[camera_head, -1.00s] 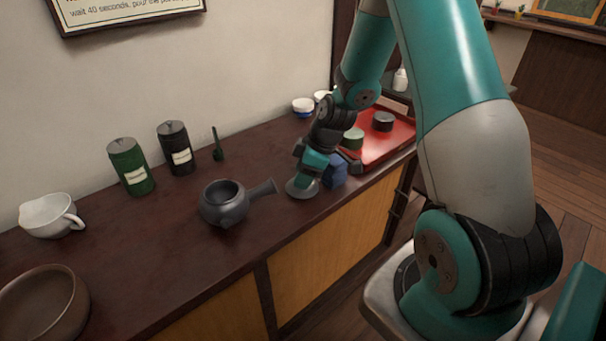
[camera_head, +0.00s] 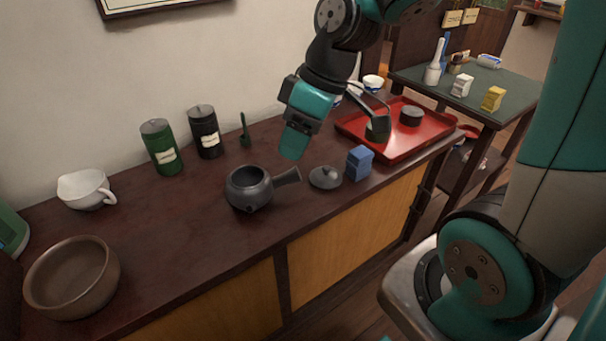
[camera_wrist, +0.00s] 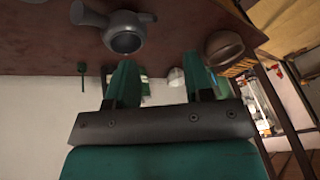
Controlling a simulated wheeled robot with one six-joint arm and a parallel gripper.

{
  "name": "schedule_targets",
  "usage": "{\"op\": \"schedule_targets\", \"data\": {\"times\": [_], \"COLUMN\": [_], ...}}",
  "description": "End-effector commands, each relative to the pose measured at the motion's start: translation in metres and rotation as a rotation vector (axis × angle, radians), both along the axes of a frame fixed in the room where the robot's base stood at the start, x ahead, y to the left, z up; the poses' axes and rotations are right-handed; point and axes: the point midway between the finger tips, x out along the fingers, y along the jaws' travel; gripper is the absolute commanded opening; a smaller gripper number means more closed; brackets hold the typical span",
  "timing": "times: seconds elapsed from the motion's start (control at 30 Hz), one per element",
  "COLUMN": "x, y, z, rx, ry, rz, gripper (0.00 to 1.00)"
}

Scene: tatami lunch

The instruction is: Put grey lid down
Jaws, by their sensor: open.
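The grey lid (camera_head: 325,179) lies knob up on the dark wooden counter, between the pot's handle and a blue block (camera_head: 359,163). The grey side-handled pot (camera_head: 249,193) stands to its left with its top uncovered; in the wrist view its open mouth (camera_wrist: 125,41) shows. My gripper (camera_head: 292,152) is in the air above the counter, up and left of the lid in the head view, apart from it. In the wrist view my two fingers (camera_wrist: 161,80) are spread with nothing between them. I do not see the lid in the wrist view.
A red tray (camera_head: 432,128) with two round tins stands at right. A green canister (camera_head: 161,148), a black canister (camera_head: 204,132) and a green scoop (camera_head: 245,130) line the wall. A white cup (camera_head: 86,190) and brown bowl (camera_head: 72,278) stand left. The counter's front middle is clear.

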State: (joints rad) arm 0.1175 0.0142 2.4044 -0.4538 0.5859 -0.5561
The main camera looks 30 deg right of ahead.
Motion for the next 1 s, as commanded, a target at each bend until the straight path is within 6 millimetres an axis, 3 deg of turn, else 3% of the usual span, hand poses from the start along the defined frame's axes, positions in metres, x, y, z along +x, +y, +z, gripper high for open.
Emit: {"op": "schedule_targets", "data": {"times": [0.03, 0.1, 0.2, 0.3, 0.7, 0.87, 1.0], "x": [-0.026, -0.060, -0.097, -0.118, -0.123, -0.123, -0.123], "y": [0.028, 0.053, 0.073, 0.080, 0.082, 0.082, 0.082], "z": [0.012, 0.023, 0.031, 0.034, 0.041, 0.073, 0.113], "rx": [0.006, 0.011, 0.011, 0.009, 0.007, 0.008, 0.008], "ry": [0.024, 0.070, 0.120, 0.148, 0.160, 0.159, 0.159], "rz": [0.007, -0.013, -0.039, -0.059, -0.072, -0.072, -0.071], "gripper": [0.47, 0.47, 0.47, 0.47, 0.47, 0.47, 0.47]}}
